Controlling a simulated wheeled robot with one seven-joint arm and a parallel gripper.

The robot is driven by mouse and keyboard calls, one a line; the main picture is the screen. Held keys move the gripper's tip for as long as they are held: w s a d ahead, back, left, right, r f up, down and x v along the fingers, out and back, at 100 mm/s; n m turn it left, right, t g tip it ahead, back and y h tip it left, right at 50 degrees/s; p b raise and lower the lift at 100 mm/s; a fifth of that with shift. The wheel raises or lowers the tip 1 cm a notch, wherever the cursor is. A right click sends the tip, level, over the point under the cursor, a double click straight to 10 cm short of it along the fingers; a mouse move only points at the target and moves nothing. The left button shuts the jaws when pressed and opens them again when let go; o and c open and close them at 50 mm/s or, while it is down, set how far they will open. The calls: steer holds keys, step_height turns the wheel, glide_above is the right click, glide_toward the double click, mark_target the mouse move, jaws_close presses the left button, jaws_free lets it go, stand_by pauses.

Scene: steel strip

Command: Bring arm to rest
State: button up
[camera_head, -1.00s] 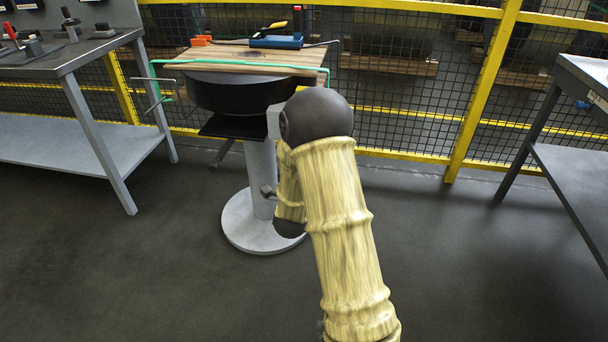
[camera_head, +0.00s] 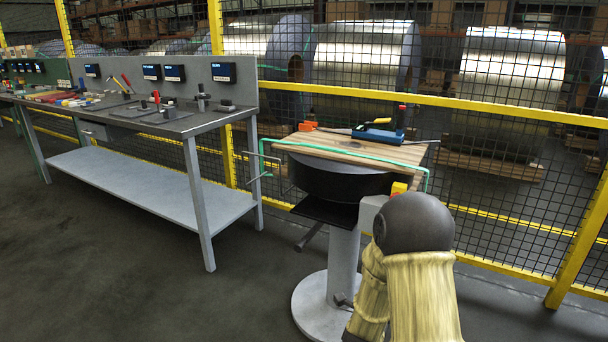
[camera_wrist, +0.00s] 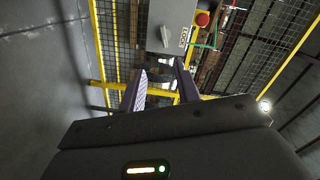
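In the wrist view my gripper (camera_wrist: 160,67) has its two dark fingers spread apart, with no object visible between them. Beyond the fingertips is a grey box (camera_wrist: 160,22) with a red button (camera_wrist: 202,18) and a label that seems to read LOCK. The box looks apart from the fingers. In the head view my arm, with a yellowish cover and a dark round joint, rises at the lower right. My gripper is hidden in that view.
A round pedestal stand (camera_head: 341,262) bears a wooden board (camera_head: 350,147) with a blue tool (camera_head: 378,135), right behind my arm. A workbench (camera_head: 205,124) with tools stands left. A yellow-framed mesh fence (camera_head: 480,107) runs behind, with steel coils beyond. Floor at lower left is clear.

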steer(key=s+a+f+n+g+y, duration=0.2)
steer(key=s+a+n+g+y, duration=0.3)
steer(key=s+a+n+y, duration=0.5)
steer(key=s+a+n+g, duration=0.1)
steer(key=s+n+g, duration=0.6)
steer(key=s+n, duration=0.4)
steer(key=w+p+v, duration=0.2)
steer(key=p+v, duration=0.9)
steer(key=w+a+r+p+v, duration=0.1)
steer(key=w+p+v, duration=0.2)
steer(key=p+v, duration=0.8)
steer(key=w+p+v, duration=0.2)
steer(key=p+v, duration=0.9)
steer(key=p, duration=0.1)
steer(key=shift+s+a+r+m+h, duration=0.3)
steer(key=shift+a+r+m, duration=0.1)
steer(key=shift+r, duration=0.35)
